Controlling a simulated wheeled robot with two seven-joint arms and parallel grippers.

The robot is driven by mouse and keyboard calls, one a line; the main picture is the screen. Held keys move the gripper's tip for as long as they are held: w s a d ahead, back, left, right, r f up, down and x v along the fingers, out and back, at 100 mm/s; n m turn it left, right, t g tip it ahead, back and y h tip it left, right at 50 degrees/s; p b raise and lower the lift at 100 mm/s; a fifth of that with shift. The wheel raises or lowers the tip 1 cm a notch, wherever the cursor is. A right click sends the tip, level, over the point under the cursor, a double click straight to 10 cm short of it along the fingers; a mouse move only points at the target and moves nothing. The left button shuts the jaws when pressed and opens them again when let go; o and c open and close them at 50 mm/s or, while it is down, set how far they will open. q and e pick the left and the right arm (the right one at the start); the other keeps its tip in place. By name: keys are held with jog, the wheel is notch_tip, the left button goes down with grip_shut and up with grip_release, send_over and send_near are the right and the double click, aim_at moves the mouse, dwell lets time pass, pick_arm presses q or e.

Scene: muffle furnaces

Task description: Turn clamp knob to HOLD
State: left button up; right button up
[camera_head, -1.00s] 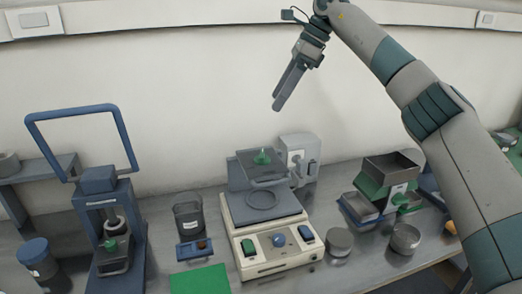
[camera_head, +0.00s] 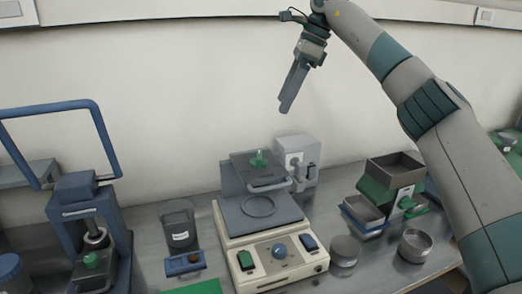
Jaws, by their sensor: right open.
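A beige and grey bench device (camera_head: 262,240) stands in the middle of the table. Its front panel carries a round blue knob (camera_head: 279,251) between a green switch (camera_head: 246,260) and a dark blue switch (camera_head: 309,243). Which knob is the clamp knob, and any HOLD marking, I cannot read. My right gripper (camera_head: 284,107) hangs high before the wall, above and apart from the device. It points down, open and empty, its fingers seen nearly edge-on. My left gripper is out of view.
A blue press with a square loop handle (camera_head: 73,200) stands at the left. A dark bin (camera_head: 179,226) and a small blue box (camera_head: 185,264) lie left of the device. Round tins (camera_head: 415,245) and stacked trays (camera_head: 376,190) stand right. Air above the device is clear.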

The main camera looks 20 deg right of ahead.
jog(key=f, duration=0.1)
send_near(259, 155)
jog(key=p+x, duration=0.2)
jog(key=x, duration=0.5)
jog(key=shift+w, duration=0.15)
jog(key=shift+a+f+p, duration=0.2)
jog(key=shift+f+p, duration=0.1)
jog(key=shift+f, duration=0.2)
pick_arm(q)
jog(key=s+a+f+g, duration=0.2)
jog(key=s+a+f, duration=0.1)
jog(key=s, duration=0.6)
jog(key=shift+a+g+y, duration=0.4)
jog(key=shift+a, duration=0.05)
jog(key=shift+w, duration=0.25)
pick_arm(e)
jog(key=shift+c, duration=0.3)
